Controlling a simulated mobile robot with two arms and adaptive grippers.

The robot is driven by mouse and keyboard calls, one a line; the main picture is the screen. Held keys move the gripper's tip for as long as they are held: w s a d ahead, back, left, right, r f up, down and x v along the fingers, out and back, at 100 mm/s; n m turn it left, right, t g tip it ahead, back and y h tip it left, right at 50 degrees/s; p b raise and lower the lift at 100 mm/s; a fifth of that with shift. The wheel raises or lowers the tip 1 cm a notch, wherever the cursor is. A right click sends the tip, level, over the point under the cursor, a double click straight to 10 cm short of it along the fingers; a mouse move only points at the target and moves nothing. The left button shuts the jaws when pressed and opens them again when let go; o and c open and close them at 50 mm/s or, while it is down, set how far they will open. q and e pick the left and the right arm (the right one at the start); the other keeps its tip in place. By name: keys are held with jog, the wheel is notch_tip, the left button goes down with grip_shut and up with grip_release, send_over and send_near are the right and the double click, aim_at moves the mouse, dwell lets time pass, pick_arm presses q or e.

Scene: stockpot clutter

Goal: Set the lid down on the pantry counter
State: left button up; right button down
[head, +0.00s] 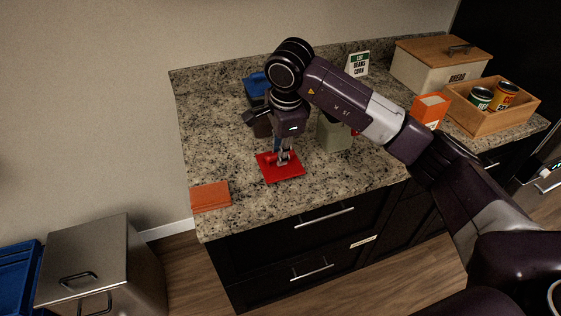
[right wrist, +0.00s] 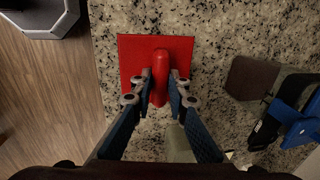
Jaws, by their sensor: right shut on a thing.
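The lid (head: 290,173) is a red square plate with a raised red bar handle. It is low over the front left part of the speckled granite counter (head: 215,130); I cannot tell whether its underside touches the stone. My right gripper (head: 283,157) points down and is shut on the handle. In the right wrist view the lid (right wrist: 131,54) lies flat and square between the fingers, and my right gripper (right wrist: 159,87) has one finger on each side of the handle. My left gripper is not in view.
An orange slab (head: 210,196) lies at the counter's front left corner. A grey-green canister (head: 333,134) and a blue item (head: 256,85) stand close behind the lid. An orange box (head: 430,110), a wooden crate (head: 497,123) with cans and a bread box (head: 425,72) stand to the right.

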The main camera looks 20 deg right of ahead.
aim_at(280, 167)
notch_tip(280, 167, down, 4)
jog(key=shift+f+p, duration=0.2)
jog(key=shift+p, duration=0.3)
jog(key=shift+f, duration=0.3)
jog(key=shift+f, duration=0.1)
jog(key=shift+f, duration=0.15)
jog(key=c, duration=1.9)
grip_release()
jog(key=shift+r, duration=0.25)
